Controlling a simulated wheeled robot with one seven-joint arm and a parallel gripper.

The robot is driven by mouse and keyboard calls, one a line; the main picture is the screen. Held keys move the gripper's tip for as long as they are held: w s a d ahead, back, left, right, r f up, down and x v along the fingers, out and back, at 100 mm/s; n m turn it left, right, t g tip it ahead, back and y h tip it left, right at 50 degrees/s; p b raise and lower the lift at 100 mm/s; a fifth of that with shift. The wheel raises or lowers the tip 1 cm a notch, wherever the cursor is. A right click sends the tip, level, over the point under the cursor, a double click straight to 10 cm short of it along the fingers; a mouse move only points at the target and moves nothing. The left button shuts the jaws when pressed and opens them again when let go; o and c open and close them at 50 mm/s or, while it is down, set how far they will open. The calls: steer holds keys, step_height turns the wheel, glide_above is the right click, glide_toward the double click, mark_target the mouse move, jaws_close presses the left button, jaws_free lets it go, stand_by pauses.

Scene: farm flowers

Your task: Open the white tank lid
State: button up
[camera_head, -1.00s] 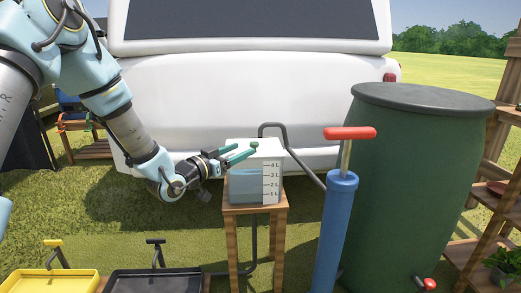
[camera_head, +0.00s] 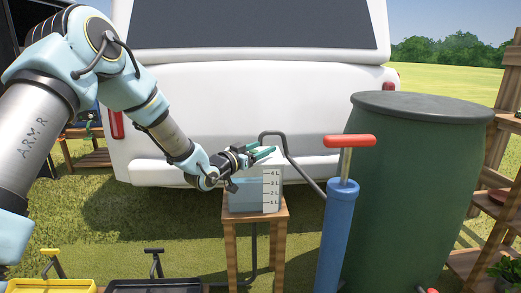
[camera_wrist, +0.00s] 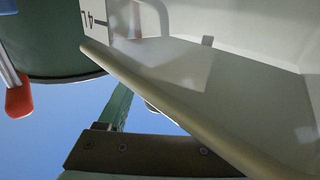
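The white tank (camera_head: 254,196) stands on a small wooden stand, with bluish liquid and litre marks on its front. Its white top lies just behind and below my gripper (camera_head: 266,150), which reaches in from the left. The two green fingers show apart over the tank's top. The green knob of the lid is hidden or merges with the fingers. In the wrist view, the tank wall (camera_wrist: 180,65) and a pale rim edge (camera_wrist: 165,110) fill the upper right. One green finger (camera_wrist: 117,107) passes behind the rim. I cannot tell whether the lid is raised.
A blue pump (camera_head: 337,235) with a red handle (camera_head: 349,141) stands right of the tank. A large green barrel (camera_head: 415,190) is behind it. A grey hose (camera_head: 297,165) runs behind the tank. The white vehicle (camera_head: 230,105) fills the background. Yellow (camera_head: 50,286) and black (camera_head: 155,286) trays lie front left.

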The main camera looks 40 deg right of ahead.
jaws_close()
stand_by(0.3)
stand_by(1.0)
